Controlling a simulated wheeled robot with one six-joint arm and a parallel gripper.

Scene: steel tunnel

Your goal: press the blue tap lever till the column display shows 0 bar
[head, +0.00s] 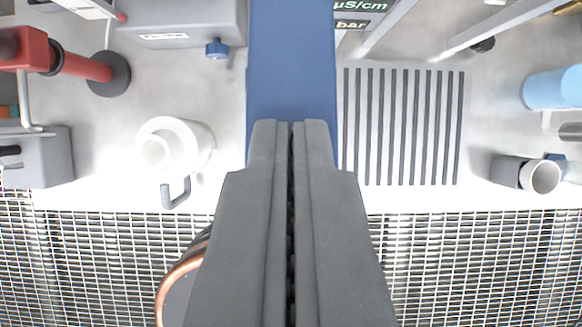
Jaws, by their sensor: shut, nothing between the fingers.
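The blue tap lever (291,60) is a wide, flat blue bar running down from the top edge of the view at the centre. My gripper (291,125) is shut and empty, its dark grey fingers side by side. The fingertips lie over the lower part of the lever in the picture and hide some of it; I cannot tell whether they touch it. The column display (362,15) is cut off at the top, right of the lever. Its "µS/cm" and "bar" labels show, but no bar value can be read.
A white cup-like thing with a handle (175,145) stands left of my gripper. A red pipe (85,66) is at the upper left. A slotted grille (405,125) is at the right, with a grey cylinder (540,175) beyond it. Metal grating (470,265) fills the bottom.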

